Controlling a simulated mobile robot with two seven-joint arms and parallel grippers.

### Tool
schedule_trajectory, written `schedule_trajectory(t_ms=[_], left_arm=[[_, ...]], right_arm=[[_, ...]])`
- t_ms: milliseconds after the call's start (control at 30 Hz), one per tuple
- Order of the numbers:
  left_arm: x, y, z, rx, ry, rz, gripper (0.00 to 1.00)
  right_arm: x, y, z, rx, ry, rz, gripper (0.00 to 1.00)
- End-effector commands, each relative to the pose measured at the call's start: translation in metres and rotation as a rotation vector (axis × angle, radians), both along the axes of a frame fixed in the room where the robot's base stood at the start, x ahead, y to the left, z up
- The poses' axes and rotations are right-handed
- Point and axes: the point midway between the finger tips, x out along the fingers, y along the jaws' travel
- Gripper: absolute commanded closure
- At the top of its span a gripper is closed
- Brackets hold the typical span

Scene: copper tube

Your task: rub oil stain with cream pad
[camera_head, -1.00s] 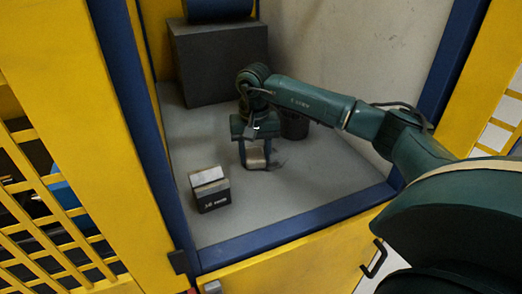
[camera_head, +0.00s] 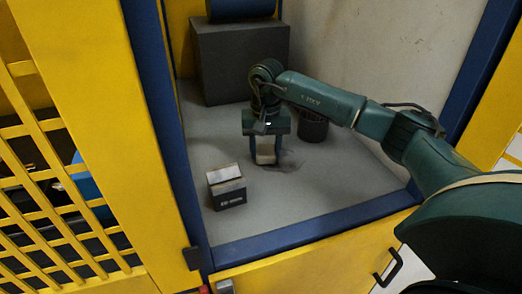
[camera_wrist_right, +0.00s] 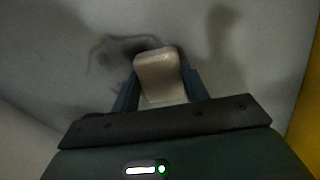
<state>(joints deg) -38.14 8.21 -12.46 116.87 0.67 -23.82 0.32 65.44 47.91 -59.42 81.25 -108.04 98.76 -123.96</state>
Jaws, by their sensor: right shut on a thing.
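My right gripper (camera_head: 264,155) is shut on the cream pad (camera_head: 265,148) and holds it low over the grey floor of the cabinet. In the right wrist view, the pad (camera_wrist_right: 160,75) sits between the two fingers (camera_wrist_right: 159,90). The oil stain (camera_head: 288,163) is a dark smudge on the grey surface, just right of the pad in the head view. In the wrist view, the stain (camera_wrist_right: 110,50) shows as dark curved marks beside and behind the pad, which hides part of it. I cannot tell whether the pad touches the surface. My left gripper is out of view.
A small dark box with pale contents (camera_head: 228,190) stands left of the gripper. A dark cylindrical container (camera_head: 312,127) stands behind it to the right. A large dark grey block (camera_head: 238,60) is at the back. A blue sill (camera_head: 315,229) edges the front.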

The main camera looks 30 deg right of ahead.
Motion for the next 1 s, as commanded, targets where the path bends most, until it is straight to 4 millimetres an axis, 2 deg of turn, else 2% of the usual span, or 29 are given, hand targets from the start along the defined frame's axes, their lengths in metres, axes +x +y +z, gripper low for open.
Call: schedule_trajectory(t_ms=[33,200,467,800,1000], left_arm=[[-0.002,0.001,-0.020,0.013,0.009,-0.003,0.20],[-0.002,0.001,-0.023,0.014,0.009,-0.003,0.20],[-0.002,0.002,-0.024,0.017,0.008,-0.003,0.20],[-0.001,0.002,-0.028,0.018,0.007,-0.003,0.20],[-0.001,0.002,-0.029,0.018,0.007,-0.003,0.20]], right_arm=[[-0.001,-0.006,-0.005,-0.001,0.000,-0.002,0.77],[-0.005,-0.019,-0.007,0.000,0.000,-0.001,0.77],[-0.007,-0.028,-0.008,0.000,0.000,0.000,0.77],[-0.014,-0.055,-0.011,0.000,0.001,-0.001,0.77],[-0.016,-0.062,-0.012,-0.002,0.003,-0.002,0.77]])
